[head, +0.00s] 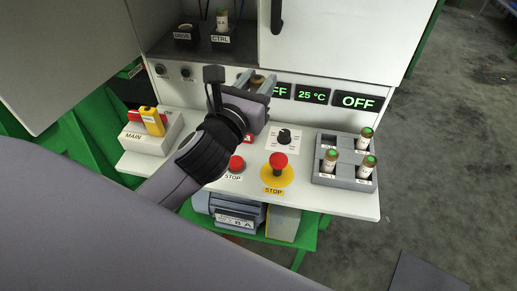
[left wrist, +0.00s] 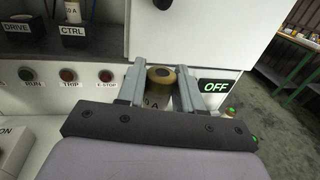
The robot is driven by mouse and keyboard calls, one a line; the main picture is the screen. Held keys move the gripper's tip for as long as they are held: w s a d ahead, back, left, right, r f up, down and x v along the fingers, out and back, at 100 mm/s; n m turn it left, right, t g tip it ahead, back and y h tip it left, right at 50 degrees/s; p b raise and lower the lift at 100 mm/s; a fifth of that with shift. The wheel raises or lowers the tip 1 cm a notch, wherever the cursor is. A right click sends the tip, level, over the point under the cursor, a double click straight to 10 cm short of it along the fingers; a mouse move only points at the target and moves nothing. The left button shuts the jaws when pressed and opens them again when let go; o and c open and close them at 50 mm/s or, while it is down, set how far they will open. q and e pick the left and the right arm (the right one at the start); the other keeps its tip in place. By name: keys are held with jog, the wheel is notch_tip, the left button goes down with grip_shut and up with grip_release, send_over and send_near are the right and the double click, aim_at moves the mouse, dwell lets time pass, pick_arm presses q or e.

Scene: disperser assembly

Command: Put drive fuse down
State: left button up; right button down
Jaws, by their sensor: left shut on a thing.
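My left gripper (head: 260,82) is in front of the white cabinet face, above the control shelf. It is shut on a fuse, taken to be the drive fuse (head: 257,79), a pale cylinder with a tan end cap. In the left wrist view the fuse (left wrist: 160,88) sits between the two grey fingers (left wrist: 160,76), with part of an "A" label showing; its lower part is hidden by the gripper body. The DRIVE holder (head: 186,36) at the upper left looks empty. The CTRL holder (head: 221,38) beside it bears a fuse (head: 223,21). My right gripper is out of view.
A grey rack (head: 345,183) at the shelf's right holds several green-topped fuses and has an empty-looking spot at its back left. A red stop button (head: 279,162), a rotary knob (head: 284,137) and the yellow MAIN switch handle (head: 152,121) stand up from the shelf. The cabinet display reads OFF.

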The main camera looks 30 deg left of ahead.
pick_arm(q)
jog(key=shift+f+b, duration=3.55)
jog(key=shift+f, duration=5)
jog(key=shift+f, duration=0.2)
jog(key=o, duration=0.8)
